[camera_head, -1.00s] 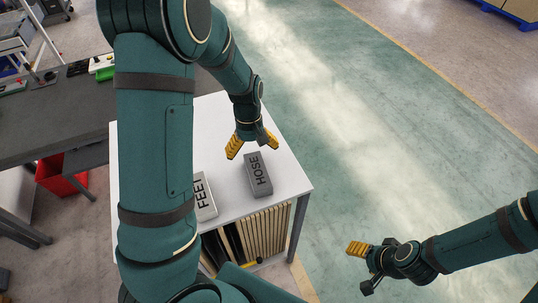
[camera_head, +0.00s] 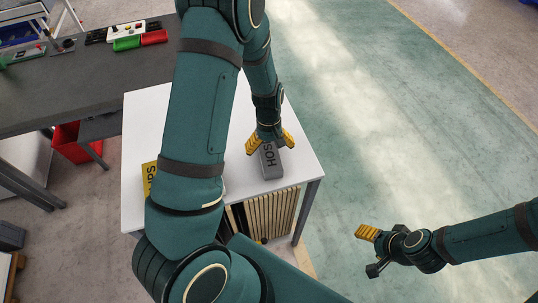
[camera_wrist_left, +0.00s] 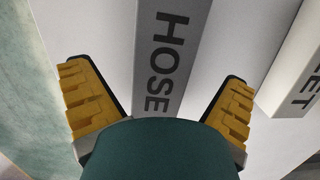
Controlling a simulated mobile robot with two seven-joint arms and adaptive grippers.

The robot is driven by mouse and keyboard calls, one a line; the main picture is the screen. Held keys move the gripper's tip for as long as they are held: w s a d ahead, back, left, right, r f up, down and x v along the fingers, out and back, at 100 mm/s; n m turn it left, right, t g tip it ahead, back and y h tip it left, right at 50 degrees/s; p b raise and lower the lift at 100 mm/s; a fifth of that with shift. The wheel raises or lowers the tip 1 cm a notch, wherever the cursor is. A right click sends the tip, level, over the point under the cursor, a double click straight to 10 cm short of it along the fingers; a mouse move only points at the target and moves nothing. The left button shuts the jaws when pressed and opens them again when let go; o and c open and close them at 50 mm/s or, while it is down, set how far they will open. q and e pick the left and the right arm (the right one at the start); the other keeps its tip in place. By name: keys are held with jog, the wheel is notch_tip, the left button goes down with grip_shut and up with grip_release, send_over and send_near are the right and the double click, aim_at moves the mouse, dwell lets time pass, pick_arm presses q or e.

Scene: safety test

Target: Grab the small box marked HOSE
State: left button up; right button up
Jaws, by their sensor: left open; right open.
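The small grey box marked HOSE (camera_head: 270,164) lies on the white table (camera_head: 312,161), near its right side. It also shows in the left wrist view (camera_wrist_left: 173,50), between the fingers. My left gripper (camera_head: 270,143) is open just over the box, with its yellow fingers on either side of it and apart from it in the left wrist view (camera_wrist_left: 158,98). The end of the word is hidden by the gripper in the head view. My right gripper (camera_head: 369,250) is open and empty, out over the floor at the lower right.
A yellow lettered item (camera_head: 149,178) is partly hidden by my left arm. A dark bench (camera_head: 75,90) stands at the left.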

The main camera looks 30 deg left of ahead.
aim_at(269, 151)
pick_arm(q)
jog(key=f, duration=0.4)
jog(key=shift+s+f, duration=0.15)
jog(key=shift+s, duration=0.05)
jog(key=shift+c, duration=0.3)
jog(key=c, duration=1.3)
